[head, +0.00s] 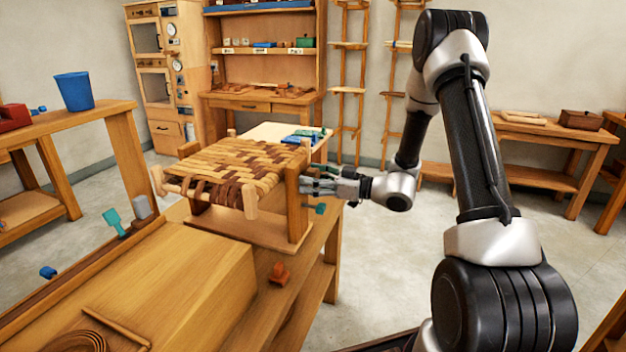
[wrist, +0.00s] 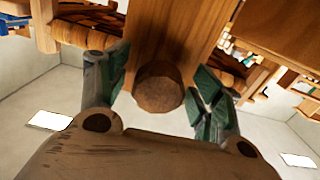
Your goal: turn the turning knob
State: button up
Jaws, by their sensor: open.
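The turning knob (wrist: 158,88) is a round brown wooden end that sticks out from a wooden post (wrist: 178,35) in the wrist view. My gripper (wrist: 160,82) is open, with one green-padded finger on each side of the knob. I cannot tell whether either finger touches it. In the head view, my gripper (head: 318,186) is at the right-hand post of the frame (head: 295,205) that carries the woven bark seat (head: 232,170). The knob is not clearly visible there, hidden by the fingers.
The frame stands on a wooden bench (head: 200,270). An orange-brown piece (head: 279,273) lies near its front. A teal tool (head: 115,222) and a grey block (head: 142,207) are at the left. A blue cup (head: 74,92) stands on another table. Floor right of the bench is clear.

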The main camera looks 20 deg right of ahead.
jog(key=v, duration=1.2)
dwell(0.5)
